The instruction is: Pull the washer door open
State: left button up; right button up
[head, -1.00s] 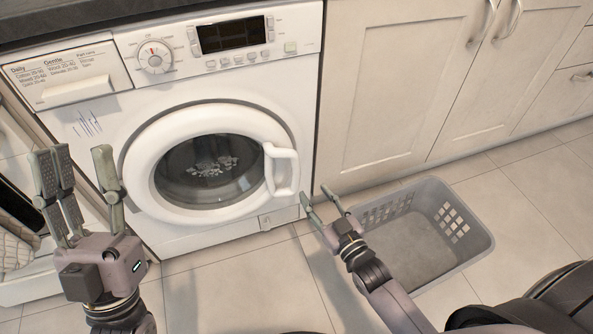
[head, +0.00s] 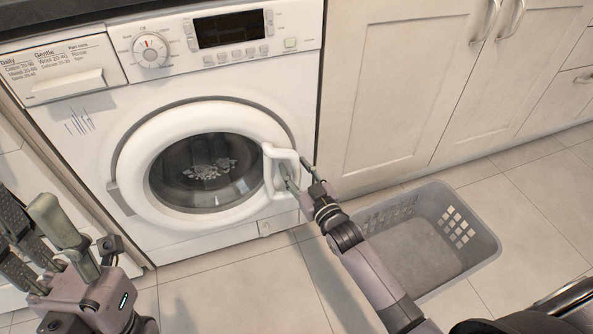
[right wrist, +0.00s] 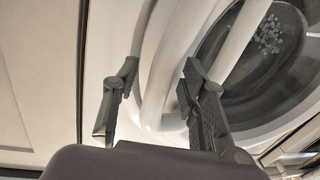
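The washer door (head: 140,140) is a white ring around dark round glass, and it looks closed. Its white handle (head: 281,152) is a loop on the door's right side. My right gripper (head: 296,172) is at the handle, one finger at the loop's opening and the other just outside to the right. In the right wrist view, the white handle bar (right wrist: 163,75) passes between the two spread fingers (right wrist: 160,85), with a gap visible on the left side. My left gripper (head: 35,225) is at the lower left, fingers apart and empty, away from the door.
A grey laundry basket (head: 470,215) stands on the tiled floor right of the washer, under my right arm. Cream cupboards (head: 390,90) adjoin the washer on the right. The tiled floor (head: 230,285) before the washer is clear.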

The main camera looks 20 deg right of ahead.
jog(key=shift+c, duration=0.5)
grip_shut()
dwell(0.3)
